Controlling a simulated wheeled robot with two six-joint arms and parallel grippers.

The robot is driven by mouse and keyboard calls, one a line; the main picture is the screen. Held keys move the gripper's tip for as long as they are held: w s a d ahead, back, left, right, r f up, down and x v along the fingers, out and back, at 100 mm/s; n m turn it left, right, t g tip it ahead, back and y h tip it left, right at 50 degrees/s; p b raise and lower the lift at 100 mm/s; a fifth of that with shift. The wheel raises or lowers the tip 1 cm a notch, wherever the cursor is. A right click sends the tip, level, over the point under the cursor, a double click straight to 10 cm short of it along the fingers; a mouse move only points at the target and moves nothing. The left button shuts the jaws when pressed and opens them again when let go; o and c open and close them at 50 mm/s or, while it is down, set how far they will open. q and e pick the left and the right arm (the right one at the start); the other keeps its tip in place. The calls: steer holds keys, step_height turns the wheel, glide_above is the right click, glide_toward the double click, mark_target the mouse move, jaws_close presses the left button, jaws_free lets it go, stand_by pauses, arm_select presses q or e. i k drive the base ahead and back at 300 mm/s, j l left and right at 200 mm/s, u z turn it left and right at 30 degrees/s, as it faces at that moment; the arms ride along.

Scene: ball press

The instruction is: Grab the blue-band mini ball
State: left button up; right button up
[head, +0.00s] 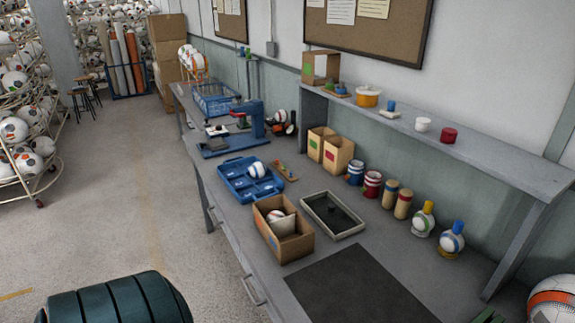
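A small white ball with blue markings (257,170) sits in the blue compartment tray (236,185) on the workbench. A white ball with a reddish band (276,216) lies in the open cardboard box (294,248).
A blue press-like device (255,120) stands behind the tray. A shallow dark-bottomed tray (333,214) lies right of the cardboard box. A dark mat (355,288) lies in front, bare. A raised shelf (430,134) runs along the wall. The floor at left is open.

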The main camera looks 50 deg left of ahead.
mark_target(258, 170)
steer(key=k+j+z, duration=0.15)
steer(key=j, duration=0.3)
steer(key=j+z, duration=0.15)
steer(key=j, duration=0.3)
steer(key=k+j+z, duration=0.15)
steer(key=j, duration=0.25)
steer(key=k+j+z, duration=0.15)
steer(key=j, duration=0.25)
steer(key=k+j+z, duration=0.15)
steer(key=k+j, duration=0.1)
steer(key=j, duration=0.1)
